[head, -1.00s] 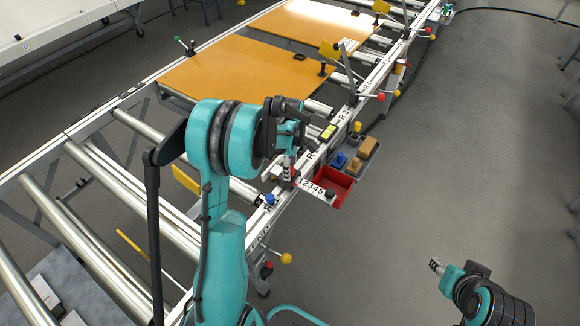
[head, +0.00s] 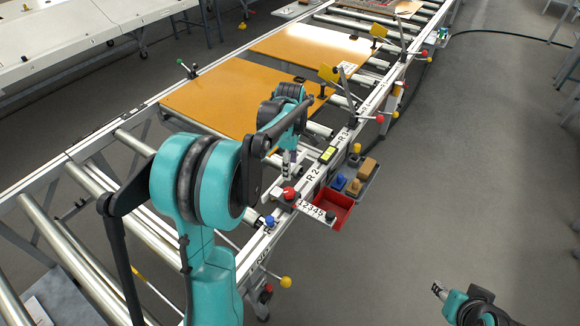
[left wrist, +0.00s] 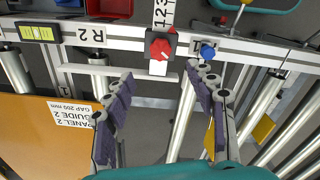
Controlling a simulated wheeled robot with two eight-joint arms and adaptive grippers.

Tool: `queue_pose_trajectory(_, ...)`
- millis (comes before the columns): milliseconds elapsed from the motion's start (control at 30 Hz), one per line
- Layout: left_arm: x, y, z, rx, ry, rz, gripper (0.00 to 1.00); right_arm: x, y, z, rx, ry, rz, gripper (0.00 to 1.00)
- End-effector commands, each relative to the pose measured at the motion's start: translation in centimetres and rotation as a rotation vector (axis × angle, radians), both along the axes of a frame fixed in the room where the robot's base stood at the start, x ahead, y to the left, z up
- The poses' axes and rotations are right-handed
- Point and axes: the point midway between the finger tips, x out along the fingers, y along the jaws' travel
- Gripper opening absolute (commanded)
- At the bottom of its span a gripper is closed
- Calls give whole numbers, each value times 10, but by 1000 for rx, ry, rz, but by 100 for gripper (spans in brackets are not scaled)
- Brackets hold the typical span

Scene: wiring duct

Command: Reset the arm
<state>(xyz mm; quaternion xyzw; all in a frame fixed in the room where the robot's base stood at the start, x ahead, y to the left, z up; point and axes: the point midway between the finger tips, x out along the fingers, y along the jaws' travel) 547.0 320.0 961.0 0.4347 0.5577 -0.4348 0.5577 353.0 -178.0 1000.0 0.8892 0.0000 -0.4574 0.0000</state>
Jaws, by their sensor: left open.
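My left arm reaches in from the left over the conveyor rail. My left gripper (head: 288,166) is above the rail, beside the red knob (head: 289,193).
The numbered plate (head: 317,211), red bin (head: 336,210) and a tray with blue and tan blocks (head: 368,166) hang on the rail's right side. Orange panels (head: 215,92) lie on the rollers. A yellow-ended lever (head: 285,282) sticks out below.

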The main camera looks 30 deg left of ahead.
Motion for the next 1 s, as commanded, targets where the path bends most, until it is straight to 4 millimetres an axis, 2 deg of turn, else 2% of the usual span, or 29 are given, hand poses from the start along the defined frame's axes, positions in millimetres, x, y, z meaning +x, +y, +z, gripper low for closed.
queue_pose_trajectory(300,-1,-2,2,1,-4,-13,56,0,0,0,0,0,0,40)
queue_pose_trajectory(467,-18,-20,20,19,-56,-174,56,0,0,0,0,0,0,40)
queue_pose_trajectory(700,-75,-70,56,118,-213,-693,56,0,0,0,0,0,0,40)
queue_pose_trajectory(867,-118,-99,64,228,-307,-1050,56,0,0,0,0,0,0,40)
queue_pose_trajectory(1000,-153,-120,59,346,-373,-1345,56,0,0,0,0,0,0,40)
